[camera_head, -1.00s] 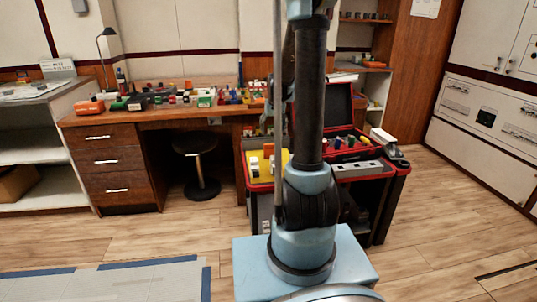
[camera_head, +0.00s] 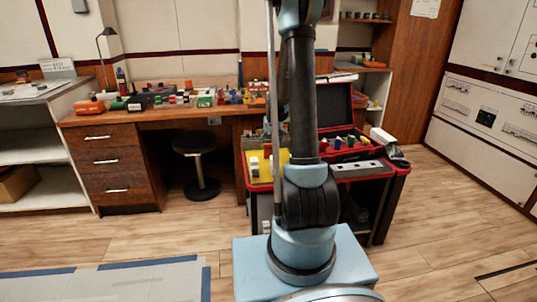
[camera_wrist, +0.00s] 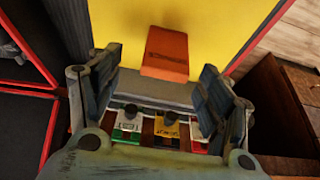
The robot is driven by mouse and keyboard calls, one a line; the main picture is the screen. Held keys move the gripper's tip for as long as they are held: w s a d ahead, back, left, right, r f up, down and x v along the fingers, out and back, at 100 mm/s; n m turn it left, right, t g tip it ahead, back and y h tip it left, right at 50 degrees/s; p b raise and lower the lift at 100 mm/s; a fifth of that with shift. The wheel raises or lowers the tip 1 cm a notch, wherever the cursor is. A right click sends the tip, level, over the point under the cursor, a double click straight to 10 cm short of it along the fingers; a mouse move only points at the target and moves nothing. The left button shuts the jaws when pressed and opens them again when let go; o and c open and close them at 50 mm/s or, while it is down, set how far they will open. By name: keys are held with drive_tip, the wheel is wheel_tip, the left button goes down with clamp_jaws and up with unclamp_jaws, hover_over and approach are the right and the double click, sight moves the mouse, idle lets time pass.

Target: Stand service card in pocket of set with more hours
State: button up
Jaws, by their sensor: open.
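In the wrist view an orange card-like piece (camera_wrist: 165,53) with small dark lettering lies over a yellow panel (camera_wrist: 215,25); I cannot tell for sure that it is the service card. My gripper (camera_wrist: 160,70) is open and empty, its two fingers apart on either side of the piece's lower end in the picture. The gripper is outside the head view.
In the head view a red-edged black cart (camera_head: 375,180) stands behind my arm, with a yellow panel (camera_head: 262,168) on its left. A wooden desk (camera_head: 150,116) holding many small parts runs along the back wall. A stool (camera_head: 198,160) stands under it. The floor at left is open.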

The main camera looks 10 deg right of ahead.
sight(270, 145)
drive_tip(key=x, duration=0.3)
drive_tip(key=shift+a+f, duration=0.2)
drive_tip(key=shift+a, duration=0.15)
drive_tip(key=shift+x, duration=0.9)
drive_tip(key=c, duration=1.2)
drive_tip(key=shift+c, duration=0.2)
